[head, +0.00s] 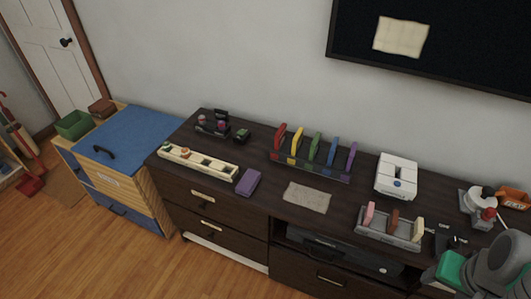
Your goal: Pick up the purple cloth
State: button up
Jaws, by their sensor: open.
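A small purple folded block-like piece (248,182), the only thing here matching the purple cloth, lies on the front edge of the dark dresser top (222,183). It sits just right of a long cream tray (172,155). My gripper (447,239) is at the lower right, with dark fingers that look apart and nothing seen between them. It is far to the right of the purple piece. My grey arm with a green part hides the dresser's right front corner.
A beige cloth (307,197) lies flat right of the purple piece. Behind stands a rack (310,170) with several coloured upright pieces. A blue-topped cabinet (130,140) is at left.

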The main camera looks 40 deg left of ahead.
aim_at(247, 185)
jog(key=u, duration=1.75)
